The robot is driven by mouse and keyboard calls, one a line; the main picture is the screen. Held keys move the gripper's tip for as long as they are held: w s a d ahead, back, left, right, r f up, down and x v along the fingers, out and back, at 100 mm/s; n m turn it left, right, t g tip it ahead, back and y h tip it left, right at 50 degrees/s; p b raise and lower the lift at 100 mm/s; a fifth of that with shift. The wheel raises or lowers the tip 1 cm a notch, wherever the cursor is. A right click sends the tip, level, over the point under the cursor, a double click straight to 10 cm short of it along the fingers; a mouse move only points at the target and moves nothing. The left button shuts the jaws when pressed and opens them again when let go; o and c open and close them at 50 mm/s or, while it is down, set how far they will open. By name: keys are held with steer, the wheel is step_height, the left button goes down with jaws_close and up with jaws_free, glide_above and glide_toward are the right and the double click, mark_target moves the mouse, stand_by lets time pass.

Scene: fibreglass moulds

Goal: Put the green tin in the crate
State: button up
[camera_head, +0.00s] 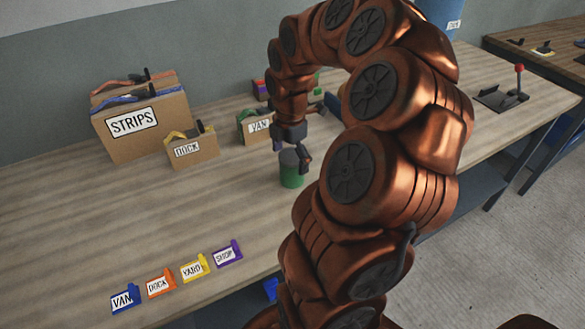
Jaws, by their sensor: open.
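The green tin (291,179) stands upright on the workbench near its middle, with a grey upper part. My gripper (294,157) is open and points down at the tin's top, with one dark finger beside its right side. The other finger is hard to make out, and I cannot tell whether either touches the tin. No container is clearly marked as the crate. Cardboard boxes labelled STRIPS (158,138), DOCK (205,154) and VAN (246,133) stand along the back of the bench.
Four small coloured holders labelled VAN (125,300), DOCK (160,284), YARD (194,268) and SHOP (228,254) lie along the front edge. A red-knobbed lever (518,80) stands at the right. The left-middle bench is clear. My arm hides much of the bench's right half.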

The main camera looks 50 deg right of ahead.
steer(key=shift+d+f, duration=0.2)
steer(key=shift+f, duration=0.3)
steer(key=shift+w+d+f+p, duration=0.15)
steer(key=shift+f+p, duration=0.25)
steer(key=shift+f, duration=0.65)
steer(key=shift+s+d+f+p, duration=0.15)
steer(key=shift+f+p, duration=0.25)
steer(key=shift+f, duration=0.6)
steer(key=shift+w, duration=0.1)
steer(key=c, duration=1.5)
steer(key=shift+c, duration=0.2)
